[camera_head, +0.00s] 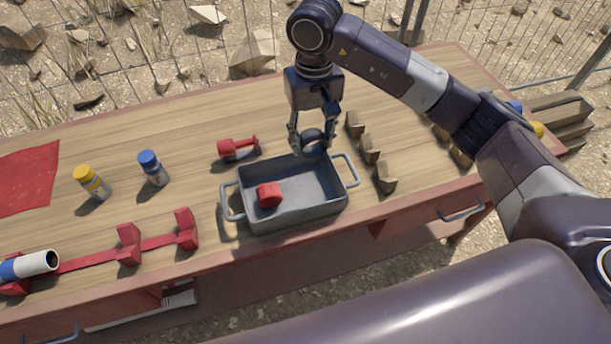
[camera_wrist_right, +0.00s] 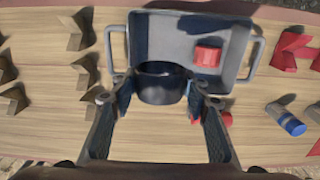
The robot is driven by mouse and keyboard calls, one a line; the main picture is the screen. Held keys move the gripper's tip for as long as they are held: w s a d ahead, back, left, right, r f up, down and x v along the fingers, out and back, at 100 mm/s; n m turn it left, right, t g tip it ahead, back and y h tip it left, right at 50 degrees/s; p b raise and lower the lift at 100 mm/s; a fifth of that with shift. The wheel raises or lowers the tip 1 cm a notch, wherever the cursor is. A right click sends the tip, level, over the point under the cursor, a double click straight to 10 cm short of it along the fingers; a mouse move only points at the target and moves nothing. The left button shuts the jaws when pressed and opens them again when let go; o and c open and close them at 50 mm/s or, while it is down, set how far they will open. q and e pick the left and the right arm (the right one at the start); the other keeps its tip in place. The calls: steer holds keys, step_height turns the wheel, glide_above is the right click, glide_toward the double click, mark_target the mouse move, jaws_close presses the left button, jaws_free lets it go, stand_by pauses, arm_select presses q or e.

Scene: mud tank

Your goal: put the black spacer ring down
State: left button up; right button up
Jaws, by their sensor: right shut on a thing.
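The black spacer ring (camera_head: 312,136) is held between the fingers of my right gripper (camera_head: 312,145), above the far right edge of the grey tray (camera_head: 332,204). The right wrist view shows the dark round ring (camera_wrist_right: 161,83) between the two fingertips of the right gripper (camera_wrist_right: 160,90), with the tray (camera_wrist_right: 230,55) behind it. I cannot tell the exact gap between ring and tray. My left gripper is not in view.
A blue-capped bottle (camera_head: 153,168) and a yellow-capped bottle (camera_head: 92,183) stand left. Red supports (camera_head: 128,245) hold a tube (camera_head: 30,265). The table's back middle is clear.

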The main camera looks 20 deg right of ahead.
steer(key=p, duration=0.2)
glide_toward(310, 188)
steer(key=shift+s+f, duration=0.15)
steer(key=shift+f, duration=0.1)
step_height(310, 188, down, 4)
steer(key=shift+r+p, duration=0.1)
steer(key=shift+p, duration=0.6)
steer(key=shift+f, duration=0.3)
arm_select(q)
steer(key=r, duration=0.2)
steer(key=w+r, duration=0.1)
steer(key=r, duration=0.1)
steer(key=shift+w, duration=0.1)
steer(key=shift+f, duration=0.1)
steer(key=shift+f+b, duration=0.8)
steer(key=shift+b, duration=0.1)
arm_select(e)
steer(key=shift+f, duration=0.65)
steer(key=o, duration=0.6)
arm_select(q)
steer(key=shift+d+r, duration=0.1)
arm_select(e)
steer(key=shift+o, duration=0.2)
